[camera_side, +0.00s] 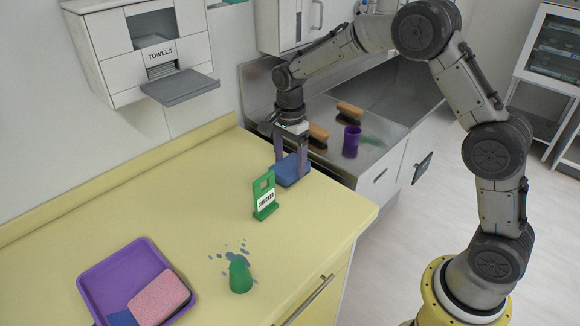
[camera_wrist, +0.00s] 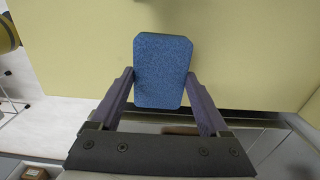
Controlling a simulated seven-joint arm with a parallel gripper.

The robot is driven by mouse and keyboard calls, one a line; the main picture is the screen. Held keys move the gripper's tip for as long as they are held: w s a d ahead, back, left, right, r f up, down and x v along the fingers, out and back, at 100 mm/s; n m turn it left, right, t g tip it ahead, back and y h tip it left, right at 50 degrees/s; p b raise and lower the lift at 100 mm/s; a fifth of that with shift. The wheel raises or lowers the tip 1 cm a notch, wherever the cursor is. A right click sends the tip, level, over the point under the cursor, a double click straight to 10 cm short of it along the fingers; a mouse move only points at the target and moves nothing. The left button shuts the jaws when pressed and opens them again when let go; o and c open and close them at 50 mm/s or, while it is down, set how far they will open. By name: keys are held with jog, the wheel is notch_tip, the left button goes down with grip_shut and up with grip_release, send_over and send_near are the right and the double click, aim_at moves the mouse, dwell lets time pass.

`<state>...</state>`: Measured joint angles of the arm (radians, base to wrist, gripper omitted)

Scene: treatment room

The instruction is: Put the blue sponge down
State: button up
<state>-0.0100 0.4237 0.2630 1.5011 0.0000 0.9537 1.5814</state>
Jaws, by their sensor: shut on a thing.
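The blue sponge (camera_side: 291,170) is at the far end of the yellow counter, close to the steel sink unit. My gripper (camera_side: 291,168) points down and its two purple fingers are shut on the sponge's sides. In the wrist view the sponge (camera_wrist: 162,72) sits between the fingertips (camera_wrist: 160,82), with yellow counter surface behind it. I cannot tell whether the sponge touches the counter or hangs just above it.
A green sign (camera_side: 264,196) stands on the counter near the sponge. A green cone-like object (camera_side: 240,275) stands beside blue splashes. A purple tray (camera_side: 96,283) holds a pink sponge (camera_side: 159,298). Brushes (camera_side: 349,111) and a purple cup (camera_side: 351,141) are by the sink. The counter's middle left is clear.

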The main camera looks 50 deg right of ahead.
aim_at(290, 165)
jog(key=shift+f, duration=1)
jog(key=shift+f, duration=0.15)
jog(key=o, duration=1.2)
jog(key=shift+c, duration=0.2)
notch_tip(290, 165, up, 12)
jog(key=shift+r, duration=0.25)
